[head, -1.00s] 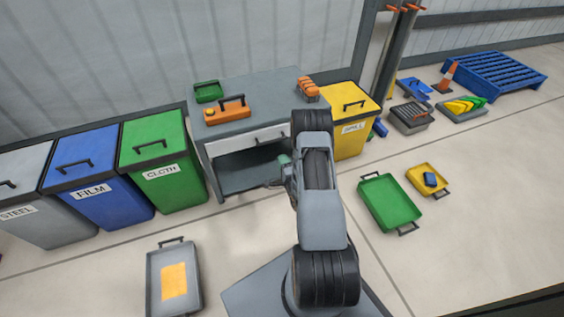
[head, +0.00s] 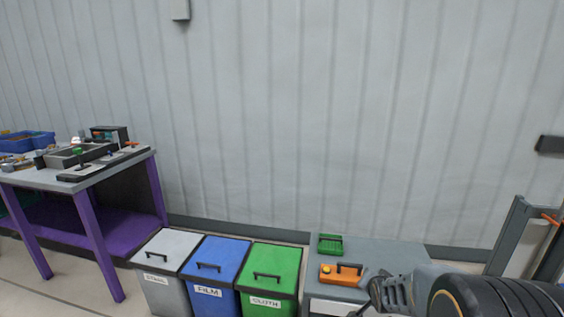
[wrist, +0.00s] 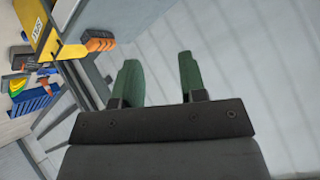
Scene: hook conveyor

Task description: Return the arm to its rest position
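My arm (head: 502,298) shows at the lower right of the head view. My gripper (wrist: 158,75) shows in the wrist view with its two green fingers apart and nothing between them. Behind the fingers is the grey ribbed wall. In the head view the gripper end is partly cut off by the bottom edge, in front of the grey cabinet's right side.
A grey cabinet (head: 385,258) holds a green tray (head: 330,244) and an orange toolbox (head: 341,274). Grey (head: 166,250), blue (head: 215,258) and green (head: 270,267) bins stand left of it. A purple-legged workbench (head: 92,174) stands further left. An orange object (wrist: 98,41) shows in the wrist view.

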